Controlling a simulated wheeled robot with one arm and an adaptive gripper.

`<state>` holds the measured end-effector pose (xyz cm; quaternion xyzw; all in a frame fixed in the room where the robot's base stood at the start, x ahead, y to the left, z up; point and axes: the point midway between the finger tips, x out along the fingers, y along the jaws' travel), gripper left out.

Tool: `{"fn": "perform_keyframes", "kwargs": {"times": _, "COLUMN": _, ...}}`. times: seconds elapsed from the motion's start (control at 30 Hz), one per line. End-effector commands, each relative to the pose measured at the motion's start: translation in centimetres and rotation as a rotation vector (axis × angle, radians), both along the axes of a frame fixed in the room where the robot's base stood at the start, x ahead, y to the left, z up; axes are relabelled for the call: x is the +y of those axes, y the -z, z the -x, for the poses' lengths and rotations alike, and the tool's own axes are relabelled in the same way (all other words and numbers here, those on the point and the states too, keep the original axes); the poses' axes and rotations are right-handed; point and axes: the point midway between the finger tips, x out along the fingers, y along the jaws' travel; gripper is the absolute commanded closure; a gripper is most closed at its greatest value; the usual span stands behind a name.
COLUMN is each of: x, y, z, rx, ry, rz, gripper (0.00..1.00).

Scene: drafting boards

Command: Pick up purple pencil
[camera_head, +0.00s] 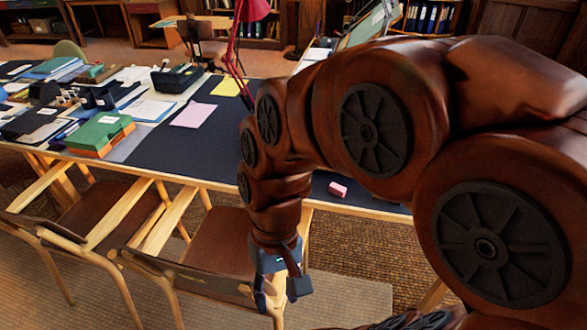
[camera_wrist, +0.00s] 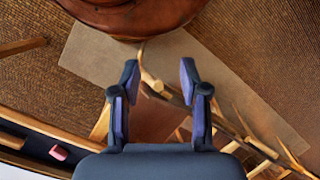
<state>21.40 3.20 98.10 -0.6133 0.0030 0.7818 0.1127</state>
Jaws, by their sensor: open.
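I cannot make out a purple pencil for sure in either view. Small dark and purplish items lie among the clutter at the left of the table, too small to tell. My gripper (camera_head: 280,297) hangs pointing down in front of the table's near edge, over the chairs and floor. In the wrist view my gripper (camera_wrist: 159,70) is open, with nothing between its fingers. My arm hides much of the right part of the tabletop in the head view.
The long dark-topped table (camera_head: 150,158) holds a green box (camera_head: 100,132), pink paper (camera_head: 193,115), yellow paper (camera_head: 228,87) and a pink block (camera_head: 338,189). The block also shows in the wrist view (camera_wrist: 58,153). Wooden chairs (camera_head: 215,240) stand along the near edge. A red lamp (camera_head: 252,10) rises behind.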

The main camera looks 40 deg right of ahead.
Motion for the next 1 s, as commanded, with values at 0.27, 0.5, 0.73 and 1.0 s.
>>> {"fn": "perform_keyframes", "kwargs": {"times": 0.27, "x": 2.0, "y": 1.6, "z": -4.4, "rx": 0.105, "ry": 0.271, "rz": -0.187, "gripper": 0.55}}
{"fn": "perform_keyframes", "kwargs": {"times": 0.5, "x": 2.7, "y": 2.4, "z": -9.1, "rx": 0.181, "ry": 0.497, "rz": -0.352, "gripper": 0.55}}
{"fn": "perform_keyframes", "kwargs": {"times": 0.73, "x": 1.6, "y": 3.1, "z": -14.2, "rx": 0.249, "ry": 0.721, "rz": -0.520, "gripper": 0.55}}
{"fn": "perform_keyframes", "kwargs": {"times": 1.0, "x": -1.9, "y": 4.1, "z": -20.3, "rx": 0.321, "ry": 0.988, "rz": -0.725, "gripper": 0.55}}
